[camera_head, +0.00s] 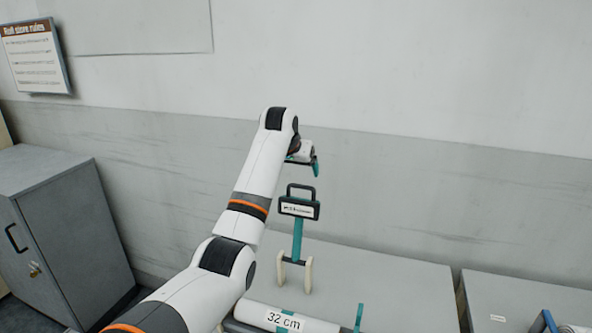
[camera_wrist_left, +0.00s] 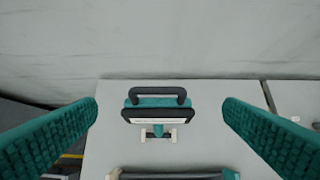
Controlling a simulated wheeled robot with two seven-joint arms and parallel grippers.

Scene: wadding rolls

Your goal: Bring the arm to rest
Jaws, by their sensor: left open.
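My left arm reaches in from the lower left of the head view, and its gripper (camera_head: 305,160) is up in front of the wall, partly hidden by the wrist. In the left wrist view the two teal fingers (camera_wrist_left: 160,104) are wide apart, with nothing held between them. A teal stand with a black handle and a framed label (camera_head: 299,207) is upright on the grey table (camera_head: 385,285), below the gripper. It also shows in the left wrist view (camera_wrist_left: 158,115), beyond the fingers. My right gripper is not in view.
A white roll marked 32 cm (camera_head: 285,319) lies at the table's front, with a teal upright (camera_head: 359,318) at its right. A second grey table (camera_head: 520,297) is at the right. A grey cabinet (camera_head: 75,225) stands left. The first table's right part is clear.

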